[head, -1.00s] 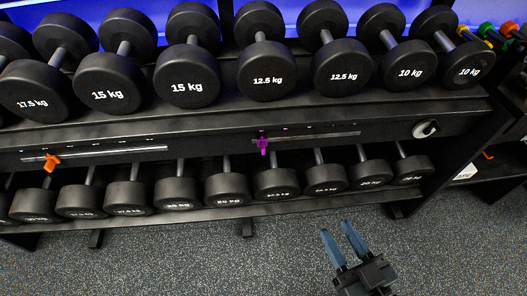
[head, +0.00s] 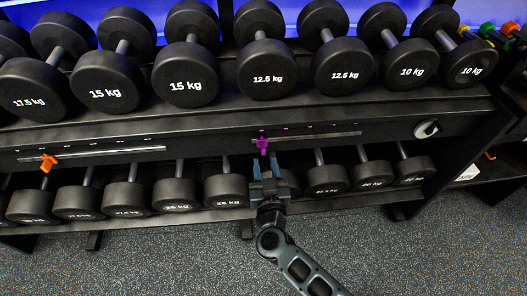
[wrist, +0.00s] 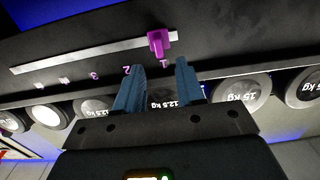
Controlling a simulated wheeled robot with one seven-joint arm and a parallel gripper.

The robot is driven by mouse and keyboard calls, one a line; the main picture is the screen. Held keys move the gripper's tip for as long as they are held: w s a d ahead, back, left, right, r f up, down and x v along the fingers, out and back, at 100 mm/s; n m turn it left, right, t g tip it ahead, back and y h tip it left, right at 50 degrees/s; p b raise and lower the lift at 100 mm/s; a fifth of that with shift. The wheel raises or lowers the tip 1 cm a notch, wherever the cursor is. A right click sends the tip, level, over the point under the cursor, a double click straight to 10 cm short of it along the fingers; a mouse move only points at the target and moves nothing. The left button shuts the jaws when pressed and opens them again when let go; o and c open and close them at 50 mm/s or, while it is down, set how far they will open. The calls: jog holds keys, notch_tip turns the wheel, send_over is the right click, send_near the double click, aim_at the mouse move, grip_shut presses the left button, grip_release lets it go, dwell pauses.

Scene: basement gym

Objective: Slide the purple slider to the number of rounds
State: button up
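The purple slider (head: 262,143) sits at the left end of a slotted track (head: 322,136) on the dark rail between the dumbbell rows. In the wrist view the slider (wrist: 159,43) stands at the track's right end (wrist: 85,55), with purple numerals beside the track; a 2 and a 3 are readable. My gripper (head: 265,161) is just below the slider in the head view. In the wrist view my gripper (wrist: 158,76) is open and empty, its blue fingers apart, with the slider beyond the tips. Neither view shows a stated number of rounds.
An orange slider (head: 48,162) sits on a separate track at left. A round white-marked dial (head: 427,129) is on the rail's right. Rows of dumbbells lie above and below the rail; the lower row (head: 225,190) is close to my gripper.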

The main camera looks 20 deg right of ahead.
aim_at(264, 151)
jog(key=shift+b+x, duration=0.6)
jog(key=shift+x, duration=2.2)
jog(key=shift+c, duration=0.2)
grip_shut()
